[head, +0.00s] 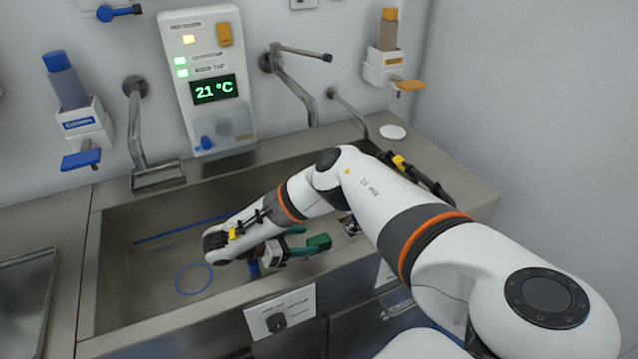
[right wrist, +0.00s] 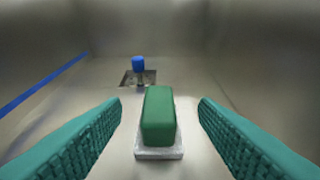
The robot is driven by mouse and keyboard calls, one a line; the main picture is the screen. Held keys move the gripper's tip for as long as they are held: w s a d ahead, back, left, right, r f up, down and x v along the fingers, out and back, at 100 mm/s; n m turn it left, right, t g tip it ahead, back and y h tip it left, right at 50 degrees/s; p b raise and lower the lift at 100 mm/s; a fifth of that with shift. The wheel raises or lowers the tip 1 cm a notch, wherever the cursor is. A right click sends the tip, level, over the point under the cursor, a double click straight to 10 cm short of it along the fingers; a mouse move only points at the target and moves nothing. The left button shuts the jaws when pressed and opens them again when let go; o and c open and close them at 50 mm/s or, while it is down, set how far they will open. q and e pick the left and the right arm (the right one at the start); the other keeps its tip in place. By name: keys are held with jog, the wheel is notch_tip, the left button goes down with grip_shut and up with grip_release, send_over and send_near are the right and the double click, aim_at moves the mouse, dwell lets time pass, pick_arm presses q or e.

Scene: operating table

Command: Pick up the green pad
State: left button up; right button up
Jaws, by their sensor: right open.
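The green pad (right wrist: 158,115) is a small block on a pale grey base, lying on the metal sink floor. It shows in the middle of the right wrist view, and in the head view (head: 319,242) it is partly seen by the fingertips. My right gripper (head: 304,240) reaches down into the sink with its teal fingers open. In the right wrist view the fingers stand left and right of the pad, with a visible gap on each side. The pad appears ahead of and between the fingertips. My left gripper is not in view.
The sink walls (head: 115,270) surround my right gripper. A blue-topped piece (right wrist: 138,64) stands at a dark square drain (right wrist: 137,78) beyond the pad. A blue ring (head: 193,279) marks the sink floor at left. Faucets (head: 293,85) and a temperature panel (head: 208,80) are behind.

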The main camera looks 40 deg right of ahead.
aim_at(318, 240)
jog(key=x, duration=0.5)
jog(key=shift+d+f, duration=0.1)
jog(key=shift+f, duration=0.15)
jog(key=c, duration=1.1)
